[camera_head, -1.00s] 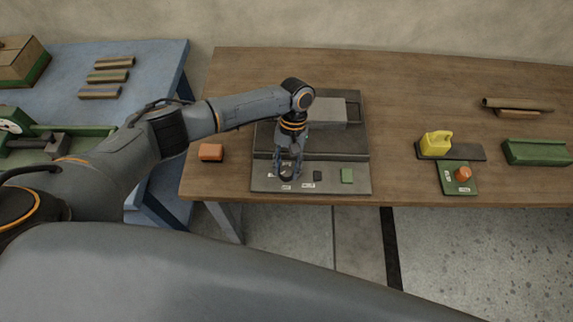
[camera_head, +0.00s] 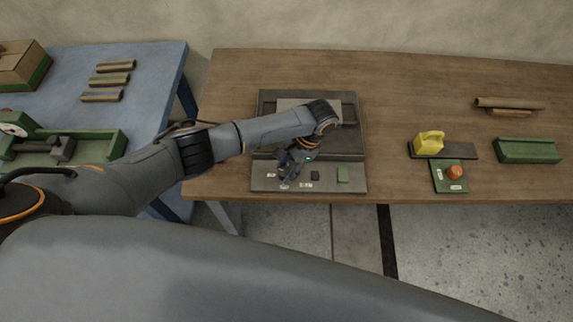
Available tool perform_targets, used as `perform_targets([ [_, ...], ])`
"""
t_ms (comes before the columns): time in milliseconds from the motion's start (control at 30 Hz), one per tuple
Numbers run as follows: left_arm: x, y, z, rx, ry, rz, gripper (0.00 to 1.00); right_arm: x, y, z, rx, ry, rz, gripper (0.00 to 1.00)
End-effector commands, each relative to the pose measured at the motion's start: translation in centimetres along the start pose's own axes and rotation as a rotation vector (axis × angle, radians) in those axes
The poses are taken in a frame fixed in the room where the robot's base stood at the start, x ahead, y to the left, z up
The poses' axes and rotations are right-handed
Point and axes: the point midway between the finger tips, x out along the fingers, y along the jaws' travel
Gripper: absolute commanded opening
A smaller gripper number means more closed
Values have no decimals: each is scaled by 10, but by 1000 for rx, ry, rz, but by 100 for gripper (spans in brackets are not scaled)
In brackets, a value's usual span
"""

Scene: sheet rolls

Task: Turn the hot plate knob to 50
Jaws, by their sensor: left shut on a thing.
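The hot plate (camera_head: 260,103) is a dark grey unit on the wooden table, with a lighter grey control panel (camera_head: 330,187) along its front. My left gripper (camera_head: 287,175) is over the left part of this panel, shut on the knob. The fingers and wrist hide most of the knob, so I cannot read its setting. Small white labels (camera_head: 306,185) lie around the gripper; their print is too small to read. A black square (camera_head: 315,175) and a green square (camera_head: 343,174) are on the panel to the right. My right gripper is not in view.
A blue table (camera_head: 150,70) with rolls and a green device is at left.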

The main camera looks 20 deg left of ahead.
Motion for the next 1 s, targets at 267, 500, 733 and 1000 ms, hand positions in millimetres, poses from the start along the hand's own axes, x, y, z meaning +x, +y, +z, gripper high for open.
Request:
perform_targets([
  [267, -3, 3, 1, 245, 2, -99, 6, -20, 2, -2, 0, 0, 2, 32],
  [500, -2, 5, 2, 455, 1, -186, 6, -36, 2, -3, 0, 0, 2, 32],
  [733, -2, 6, 3, 657, 2, -270, 6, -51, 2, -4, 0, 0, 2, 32],
  [1000, -1, 6, 3, 872, 3, -360, 6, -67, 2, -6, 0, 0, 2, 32],
])
